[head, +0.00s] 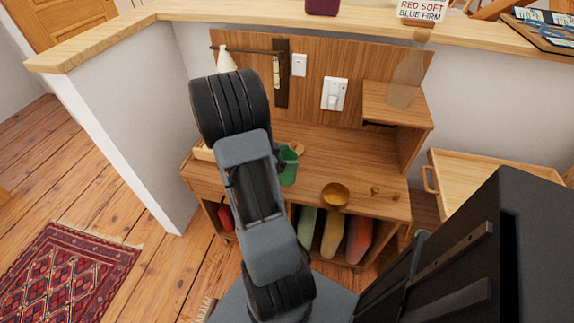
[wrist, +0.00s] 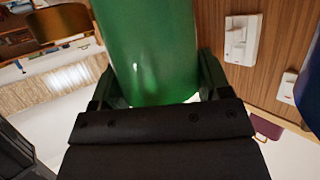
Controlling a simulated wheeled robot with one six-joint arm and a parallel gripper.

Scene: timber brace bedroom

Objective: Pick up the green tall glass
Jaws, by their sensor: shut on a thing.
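The green tall glass (wrist: 150,45) fills the upper middle of the wrist view, between the two dark fingers of my gripper (wrist: 156,85). The fingers press on it from both sides. In the head view the green glass (head: 288,172) shows in part, beside my arm and over the wooden desk top (head: 320,160). My arm hides the rest of it and most of my gripper there. I cannot tell whether its base touches the desk.
A brass bowl (head: 335,194) and a small brass item (head: 381,193) are on the desk to the right. A clear bottle (head: 407,75) stands on the raised shelf (head: 400,108). A wall panel with switches (head: 334,93) rises behind. The desk's right part is mostly clear.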

